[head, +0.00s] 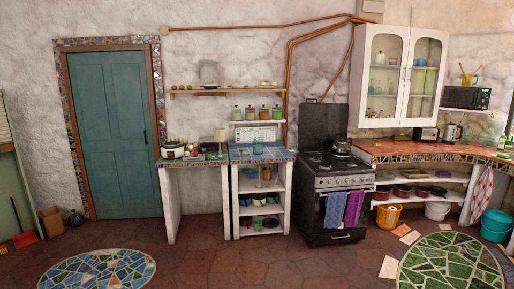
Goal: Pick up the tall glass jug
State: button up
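I cannot tell for certain which thing is the tall glass jug; at this distance the glassware is small. A small bluish, see-through vessel (258,149) stands on the mosaic counter (240,157) between the cooker and the door. More glassware (380,57) shows faintly behind the glass doors of the white wall cabinet. My gripper is not in view.
The cooker (338,195) carries a kettle (342,147). Jars line a shelf above. Central floor is clear.

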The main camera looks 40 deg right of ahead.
aim_at(258, 142)
jog(key=i+l, duration=1.45)
jog(key=i, duration=0.25)
jog(key=i+l+u, duration=0.1)
jog(key=i+l, duration=1.35)
jog(key=i, duration=0.25)
jog(key=z, duration=1.3)
jog(key=i+l+u, duration=0.2)
jog(key=i, duration=0.35)
jog(key=i+l+u, duration=0.15)
jog(key=i, duration=0.4)
jog(key=i+l+u, duration=0.2)
jog(key=i, duration=0.35)
jog(key=i+l+u, duration=0.15)
jog(key=i+l, duration=0.25)
jog(key=i, duration=0.15)
